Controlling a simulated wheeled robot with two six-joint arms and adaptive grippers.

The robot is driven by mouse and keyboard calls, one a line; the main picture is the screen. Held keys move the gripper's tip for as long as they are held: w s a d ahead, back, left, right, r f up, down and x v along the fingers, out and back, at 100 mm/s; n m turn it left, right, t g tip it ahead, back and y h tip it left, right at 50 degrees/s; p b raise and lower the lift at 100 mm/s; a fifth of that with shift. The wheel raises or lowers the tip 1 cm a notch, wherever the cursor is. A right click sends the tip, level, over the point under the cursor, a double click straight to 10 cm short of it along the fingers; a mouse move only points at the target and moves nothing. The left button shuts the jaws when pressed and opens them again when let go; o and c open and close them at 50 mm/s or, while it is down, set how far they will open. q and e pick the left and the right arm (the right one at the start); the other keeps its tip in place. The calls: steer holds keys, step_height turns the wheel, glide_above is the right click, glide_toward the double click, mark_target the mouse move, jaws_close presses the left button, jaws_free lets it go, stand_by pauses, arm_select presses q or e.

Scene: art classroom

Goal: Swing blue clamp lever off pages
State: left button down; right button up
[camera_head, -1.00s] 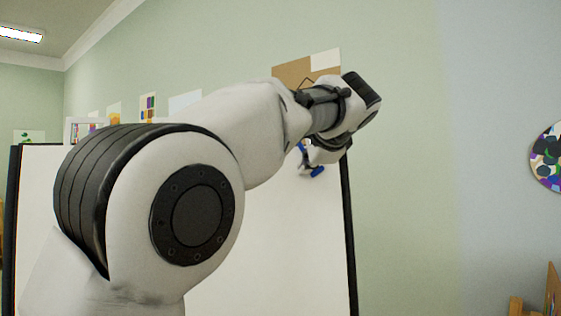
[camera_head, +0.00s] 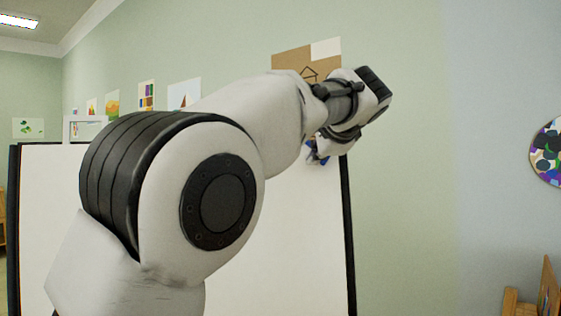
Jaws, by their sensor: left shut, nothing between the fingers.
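The blue clamp lever (camera_head: 312,157) is a small blue shape high on the right part of the white flip-chart pages (camera_head: 302,230). My left arm covers much of the view, and its wrist hides the clamp's upper part. My left gripper (camera_head: 321,148) is at the end of that wrist, right by the lever and mostly hidden behind my own arm. It is shut with nothing in it. Whether it touches the lever cannot be told. My right gripper is not in view.
The board has a dark frame, with its right post (camera_head: 349,240) just right of the clamp. Drawings hang on the green wall behind. A paint palette (camera_head: 548,153) is at the right edge, above a wooden easel or chair (camera_head: 548,290). The wall between is clear.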

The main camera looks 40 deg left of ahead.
arm_select(q)
steer(key=shift+w+d+r+p, duration=0.35)
steer(key=shift+w+r+p, duration=0.35)
steer(key=shift+p, duration=0.25)
steer(key=shift+w+d+r, duration=0.1)
steer(key=shift+w+r, duration=0.1)
steer(key=shift+r, duration=0.25)
steer(key=shift+w+d+r, duration=0.1)
steer(key=shift+w+r, duration=0.1)
steer(key=shift+r, duration=0.2)
